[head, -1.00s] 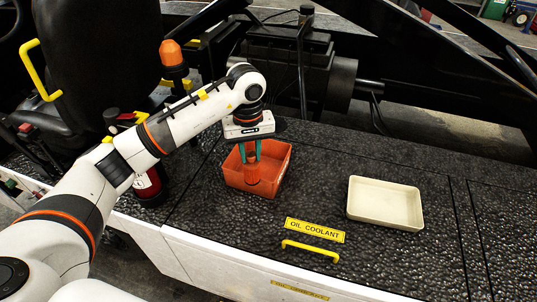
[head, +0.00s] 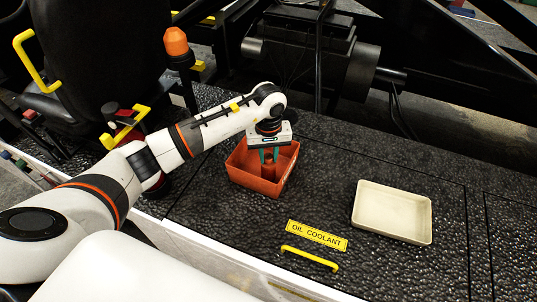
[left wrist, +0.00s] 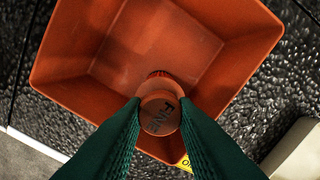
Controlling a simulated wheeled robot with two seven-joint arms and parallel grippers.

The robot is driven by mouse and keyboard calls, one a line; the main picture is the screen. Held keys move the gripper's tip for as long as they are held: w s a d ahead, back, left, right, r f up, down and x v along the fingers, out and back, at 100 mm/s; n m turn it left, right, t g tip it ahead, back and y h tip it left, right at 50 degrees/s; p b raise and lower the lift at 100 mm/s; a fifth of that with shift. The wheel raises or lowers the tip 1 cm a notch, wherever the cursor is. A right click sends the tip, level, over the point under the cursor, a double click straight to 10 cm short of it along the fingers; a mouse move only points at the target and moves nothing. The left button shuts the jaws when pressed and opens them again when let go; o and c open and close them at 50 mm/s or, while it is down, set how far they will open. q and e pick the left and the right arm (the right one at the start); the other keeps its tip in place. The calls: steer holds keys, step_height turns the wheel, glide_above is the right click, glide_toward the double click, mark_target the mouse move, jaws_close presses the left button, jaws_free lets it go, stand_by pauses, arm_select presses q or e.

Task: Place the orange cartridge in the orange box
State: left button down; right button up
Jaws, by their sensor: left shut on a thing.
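The orange box (head: 241,178) is an open tray on the black textured deck in the head view. It fills much of the left wrist view (left wrist: 90,60). My left gripper (head: 268,158) points down over the box, its green fingers shut on the orange cartridge (head: 268,171). In the left wrist view the fingertips (left wrist: 160,106) press on both sides of the cartridge's round, lettered end (left wrist: 160,112). The cartridge is upright with its lower part inside the box walls. I cannot tell whether its bottom touches the floor of the box. My right gripper is not in view.
An empty cream tray (head: 392,211) lies to the right of the box. A yellow "OIL COOLANT" label (head: 316,235) and a yellow handle (head: 309,258) are in front. A black seat (head: 98,55) and an orange-topped post (head: 176,42) stand at the left. The deck between box and tray is clear.

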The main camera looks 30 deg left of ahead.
arm_select(q)
steer(key=shift+f, duration=0.6)
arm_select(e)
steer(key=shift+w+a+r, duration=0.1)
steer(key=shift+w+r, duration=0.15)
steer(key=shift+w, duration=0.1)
arm_select(q)
steer(key=shift+f, duration=0.15)
steer(key=c, duration=1.2)
jaws_free()
steer(key=shift+o, duration=0.2)
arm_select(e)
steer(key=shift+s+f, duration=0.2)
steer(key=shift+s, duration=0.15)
